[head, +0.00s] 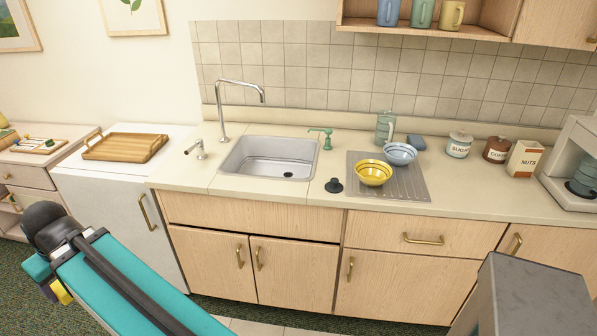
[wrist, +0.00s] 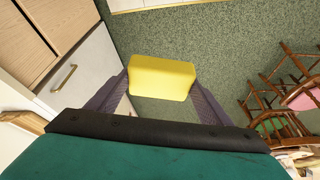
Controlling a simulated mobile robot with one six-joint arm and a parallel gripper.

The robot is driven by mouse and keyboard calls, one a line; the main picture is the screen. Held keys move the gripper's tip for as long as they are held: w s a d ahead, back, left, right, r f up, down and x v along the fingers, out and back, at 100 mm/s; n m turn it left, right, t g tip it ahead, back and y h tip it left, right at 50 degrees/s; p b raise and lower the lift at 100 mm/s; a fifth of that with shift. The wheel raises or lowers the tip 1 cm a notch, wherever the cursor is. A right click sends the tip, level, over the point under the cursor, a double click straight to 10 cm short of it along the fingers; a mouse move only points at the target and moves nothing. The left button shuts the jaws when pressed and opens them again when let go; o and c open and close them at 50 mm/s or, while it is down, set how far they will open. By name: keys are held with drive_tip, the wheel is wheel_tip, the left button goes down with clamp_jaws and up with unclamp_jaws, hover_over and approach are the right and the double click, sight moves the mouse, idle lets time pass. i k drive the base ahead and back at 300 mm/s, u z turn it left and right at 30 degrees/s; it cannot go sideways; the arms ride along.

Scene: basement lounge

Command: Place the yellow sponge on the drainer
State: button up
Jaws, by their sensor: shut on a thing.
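The yellow sponge (wrist: 161,78) is held between the two fingers of my gripper (wrist: 160,85) in the wrist view, above the green carpet. In the head view a small yellow piece of the sponge (head: 61,292) shows at the lower left, by my gripper (head: 50,285); the rest is hidden by my arm. The drainer (head: 408,187) is a grey ridged board on the counter right of the sink. A yellow bowl (head: 373,173) and a blue-and-white bowl (head: 400,154) stand on it. Its front and right parts are bare. My gripper is well left of it and lower.
The sink (head: 268,158) with a tall tap (head: 222,110) lies left of the drainer. A black plug (head: 334,186) sits between them. A wooden tray (head: 125,147) is on the white appliance. A blue-grey sponge-like block (head: 416,142) and canisters stand behind and right. Chairs (wrist: 283,95) show in the wrist view.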

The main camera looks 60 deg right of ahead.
sight(414, 189)
drive_tip(key=u, duration=0.1)
drive_tip(key=k, duration=0.95)
drive_tip(key=z, duration=1)
drive_tip(key=i, duration=1.05)
drive_tip(key=u, duration=0.1)
